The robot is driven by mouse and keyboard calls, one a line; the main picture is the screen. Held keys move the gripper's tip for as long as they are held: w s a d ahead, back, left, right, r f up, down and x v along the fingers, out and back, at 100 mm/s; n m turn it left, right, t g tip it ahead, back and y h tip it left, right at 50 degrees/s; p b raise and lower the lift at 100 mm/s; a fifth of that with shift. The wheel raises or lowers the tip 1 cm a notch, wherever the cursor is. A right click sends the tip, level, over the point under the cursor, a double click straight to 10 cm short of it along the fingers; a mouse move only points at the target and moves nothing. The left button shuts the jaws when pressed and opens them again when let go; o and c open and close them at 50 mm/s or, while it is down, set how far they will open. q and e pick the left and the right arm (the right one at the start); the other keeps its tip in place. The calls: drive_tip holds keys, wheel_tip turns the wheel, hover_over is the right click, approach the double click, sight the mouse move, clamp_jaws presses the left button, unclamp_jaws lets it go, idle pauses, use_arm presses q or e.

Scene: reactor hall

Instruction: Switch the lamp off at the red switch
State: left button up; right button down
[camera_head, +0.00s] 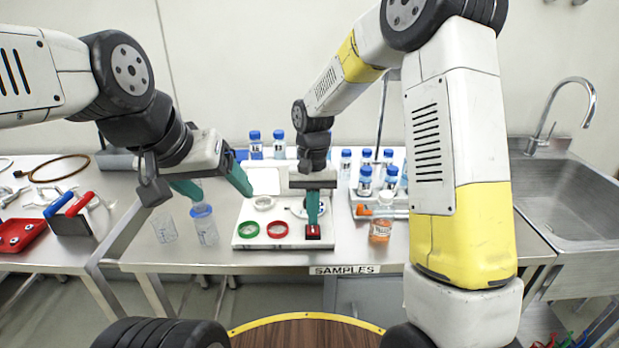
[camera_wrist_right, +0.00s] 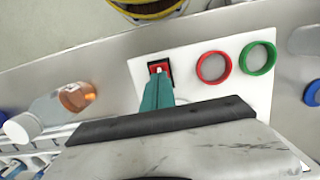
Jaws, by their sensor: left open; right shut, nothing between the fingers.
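My left gripper (camera_head: 222,192) is open and empty, above the table left of the board. I cannot make out a lamp; a thin grey post (camera_head: 382,115) is partly behind my right arm.
A green ring (camera_head: 248,229) and a red ring (camera_head: 277,229) lie on the board left of the switch. An orange-filled bottle (camera_head: 380,228) stands right of the board. Several blue-capped bottles (camera_head: 365,180) stand behind it. A clear blue-topped container (camera_head: 204,226) is below my left gripper.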

wheel_tip(320, 180, up, 12)
drive_tip(key=w, duration=0.1)
drive_tip(key=shift+w+a+r, duration=0.15)
drive_tip(key=shift+r, duration=0.05)
